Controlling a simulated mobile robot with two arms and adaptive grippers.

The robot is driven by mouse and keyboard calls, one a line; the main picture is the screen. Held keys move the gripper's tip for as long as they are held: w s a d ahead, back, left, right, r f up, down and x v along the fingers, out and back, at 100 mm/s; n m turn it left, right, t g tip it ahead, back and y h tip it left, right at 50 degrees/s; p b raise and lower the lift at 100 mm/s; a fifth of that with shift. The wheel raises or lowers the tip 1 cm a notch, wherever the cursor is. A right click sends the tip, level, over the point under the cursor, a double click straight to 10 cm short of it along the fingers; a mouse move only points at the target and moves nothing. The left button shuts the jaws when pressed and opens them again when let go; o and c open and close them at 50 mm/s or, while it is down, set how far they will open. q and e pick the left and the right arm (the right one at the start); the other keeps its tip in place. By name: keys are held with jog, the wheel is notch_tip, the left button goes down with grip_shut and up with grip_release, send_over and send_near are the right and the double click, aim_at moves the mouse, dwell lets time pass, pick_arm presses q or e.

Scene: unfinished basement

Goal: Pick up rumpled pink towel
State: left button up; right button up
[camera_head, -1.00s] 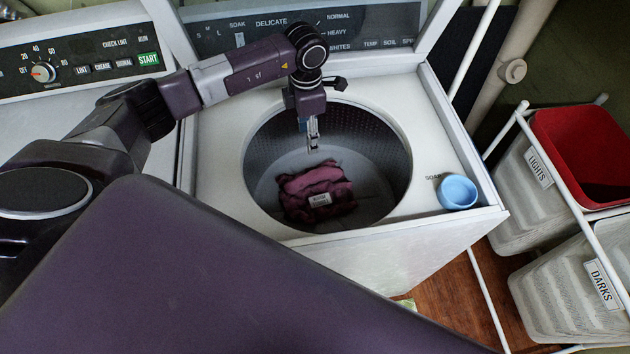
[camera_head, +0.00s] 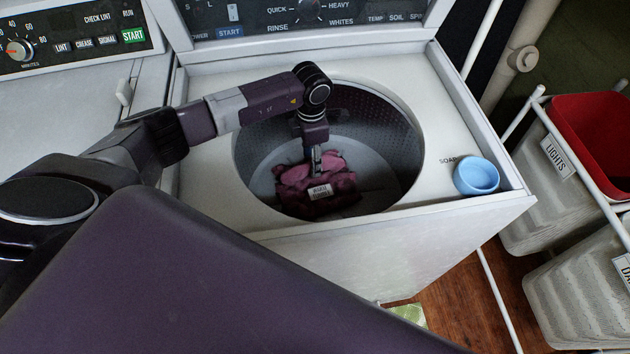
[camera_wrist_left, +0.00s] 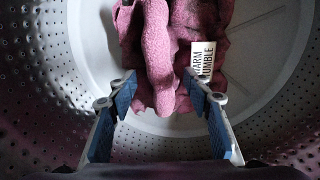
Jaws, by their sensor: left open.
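The rumpled pink towel (camera_head: 322,192) lies in a heap at the bottom of the washer drum (camera_head: 380,185). It has a white label. In the left wrist view the towel (camera_wrist_left: 157,55) fills the upper middle, with a fold hanging down between the fingers. My left gripper (camera_head: 314,160) reaches down into the drum at the towel. In the left wrist view its blue-padded fingers (camera_wrist_left: 160,85) are spread apart, one on each side of the fold. I cannot tell whether they touch the cloth. My right gripper is not in view.
The washer's round rim and perforated drum wall surround my left gripper closely. A blue soap cup (camera_head: 476,176) stands on the washer top at the right. A dryer is at the left. A rack with a red-lined LIGHTS hamper (camera_head: 590,130) stands right.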

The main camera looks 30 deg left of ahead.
aim_at(316, 180)
pick_arm(q)
jog(key=shift+f, duration=1.25)
jog(key=shift+f+b, duration=0.2)
jog(key=shift+b, duration=0.15)
grip_shut()
